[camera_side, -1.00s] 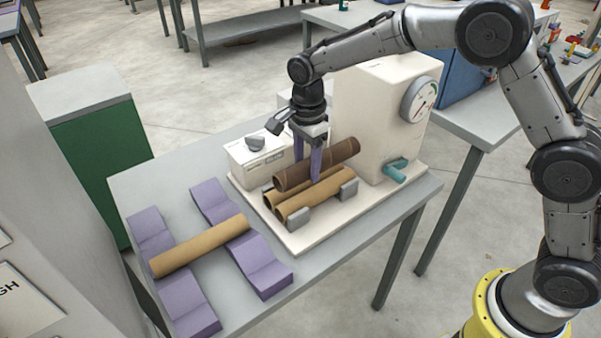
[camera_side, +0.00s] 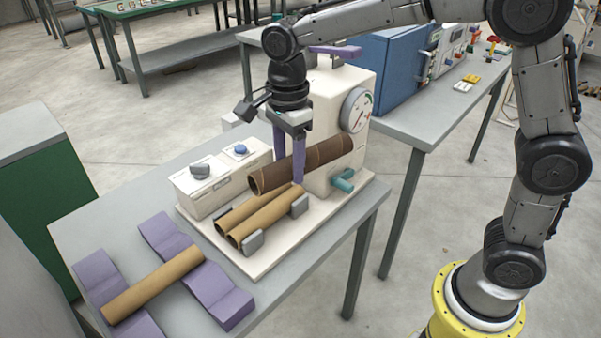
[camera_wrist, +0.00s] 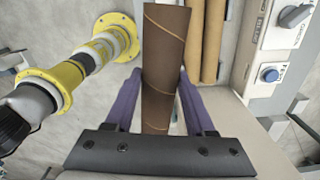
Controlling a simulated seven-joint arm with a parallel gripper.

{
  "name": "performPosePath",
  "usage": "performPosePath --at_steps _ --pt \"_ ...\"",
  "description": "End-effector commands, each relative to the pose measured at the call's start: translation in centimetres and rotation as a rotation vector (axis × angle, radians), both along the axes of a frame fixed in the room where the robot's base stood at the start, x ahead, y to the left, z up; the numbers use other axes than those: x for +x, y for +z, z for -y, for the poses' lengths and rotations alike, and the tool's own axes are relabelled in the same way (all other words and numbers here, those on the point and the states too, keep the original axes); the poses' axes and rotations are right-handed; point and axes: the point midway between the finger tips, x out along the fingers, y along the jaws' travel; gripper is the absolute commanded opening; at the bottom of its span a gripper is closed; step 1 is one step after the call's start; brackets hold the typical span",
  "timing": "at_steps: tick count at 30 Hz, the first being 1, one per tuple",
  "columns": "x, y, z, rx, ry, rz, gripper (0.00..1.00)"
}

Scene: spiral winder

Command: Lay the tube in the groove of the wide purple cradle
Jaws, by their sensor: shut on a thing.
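My gripper (camera_side: 288,160) is shut on a dark brown tube (camera_side: 325,158) with spiral seams. In the wrist view the dark tube (camera_wrist: 165,60) runs between the two purple fingers (camera_wrist: 155,100). The wide purple cradle (camera_side: 218,287) stands on the grey table at the lower left as two long notched blocks, the other block (camera_side: 98,275) further left. A tan tube (camera_side: 150,285) lies across both blocks.
The winder (camera_side: 325,225) has a cream base and a tall housing with a dial (camera_side: 356,110) and a teal handle (camera_side: 343,181). A low control box (camera_side: 222,178) with knobs stands left of the rollers. A blue cabinet (camera_side: 390,70) is behind.

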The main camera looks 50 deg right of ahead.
Motion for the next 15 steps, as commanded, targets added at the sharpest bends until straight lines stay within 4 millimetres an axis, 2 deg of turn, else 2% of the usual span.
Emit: performPosePath --at_steps 1,3,7,10,15 --pt "1.3 0.2 -1.5 0.000 -0.014 -0.001 0.00" --pt "2.8 0.4 -3.6 0.000 -0.033 -0.003 0.00" --pt "4.9 0.2 -8.2 -0.001 -0.048 -0.002 0.00" --pt "6.0 -0.5 -12.1 -0.001 -0.042 -0.002 0.00" --pt "6.4 -2.7 -19.4 -0.001 0.000 -0.003 0.00"
